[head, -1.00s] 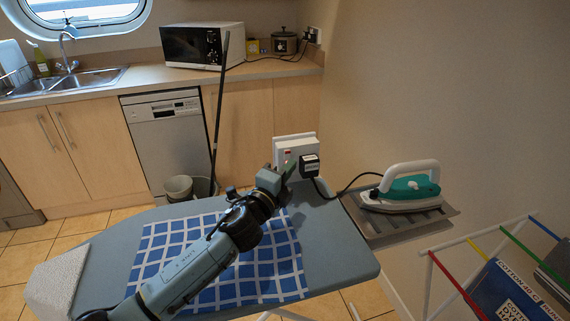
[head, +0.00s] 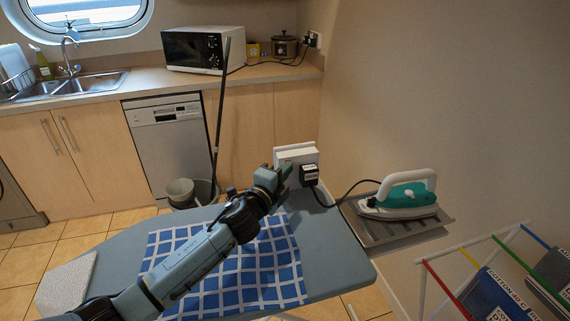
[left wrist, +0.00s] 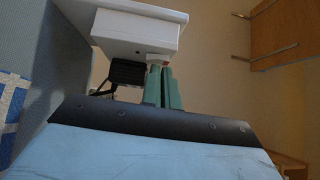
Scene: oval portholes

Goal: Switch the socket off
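The socket (head: 296,153) is a white box standing at the far end of the ironing board. A black plug (head: 309,174) sits in its right part, with a cable running to the iron. My left gripper (head: 284,172) is in front of the socket's left part, left of the plug, and hides most of the switch there. In the left wrist view, its green fingers (left wrist: 163,87) lie side by side, shut with nothing between them. My right gripper is not in view.
A teal and white iron (head: 402,195) rests on a metal stand right of the board. A blue checked cloth (head: 235,270) lies on the ironing board (head: 335,250). A drying rack (head: 470,245) stands at lower right. Buckets (head: 182,192) stand on the floor behind.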

